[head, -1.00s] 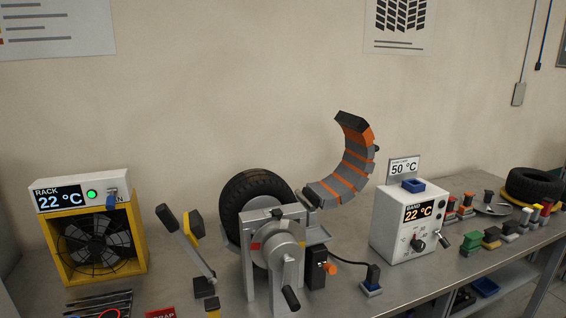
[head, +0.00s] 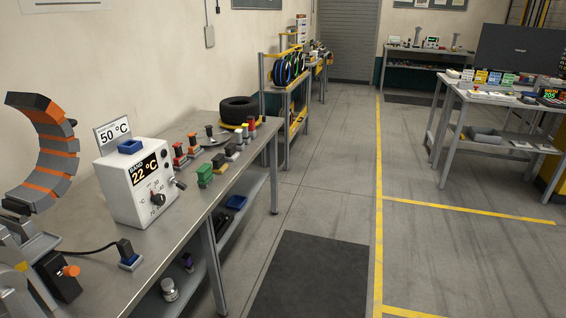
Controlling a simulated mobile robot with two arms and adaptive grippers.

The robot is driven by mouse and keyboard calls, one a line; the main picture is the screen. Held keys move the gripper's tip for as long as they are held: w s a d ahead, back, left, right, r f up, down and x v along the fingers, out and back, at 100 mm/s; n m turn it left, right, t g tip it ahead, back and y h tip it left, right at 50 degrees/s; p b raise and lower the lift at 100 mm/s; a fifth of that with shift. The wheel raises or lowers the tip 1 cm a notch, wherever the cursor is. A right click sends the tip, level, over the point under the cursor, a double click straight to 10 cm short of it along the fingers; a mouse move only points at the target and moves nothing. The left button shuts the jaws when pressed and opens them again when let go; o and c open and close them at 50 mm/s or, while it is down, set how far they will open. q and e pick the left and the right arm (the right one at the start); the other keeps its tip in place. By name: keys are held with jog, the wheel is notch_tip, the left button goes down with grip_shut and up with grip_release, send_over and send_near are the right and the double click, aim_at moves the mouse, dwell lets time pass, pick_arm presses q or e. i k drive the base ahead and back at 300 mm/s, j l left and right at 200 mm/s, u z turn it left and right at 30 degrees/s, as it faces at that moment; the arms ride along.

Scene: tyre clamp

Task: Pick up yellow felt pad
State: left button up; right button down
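In the head view, small handled blocks stand in a group on the bench top (head: 165,208). One small block with a yellow part (head: 246,132) stands toward the far end, beside a red-topped one (head: 252,122). A dark block with some yellow (head: 231,152) stands nearer, close to a green block (head: 204,175). These are too small to tell which is the yellow felt pad. Neither of my grippers is in view.
A white band heater box (head: 124,190) reading 22 °C and a segmented orange-grey band (head: 48,160) stand on the bench left of the blocks. A tyre (head: 238,108) lies at the bench's far end. The floor right of the bench is open, with a dark mat (head: 310,278).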

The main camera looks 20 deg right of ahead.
aim_at(219, 165)
jog(key=z, duration=0.2)
jog(key=u, duration=1.45)
jog(key=z, duration=1.45)
jog(key=i+l+u, duration=0.2)
jog(key=i+l, duration=0.3)
jog(key=i+l+u, duration=0.2)
jog(key=i+l, duration=0.4)
jog(key=i+l+u, duration=0.2)
jog(key=i+l, duration=0.25)
jog(key=l, duration=0.2)
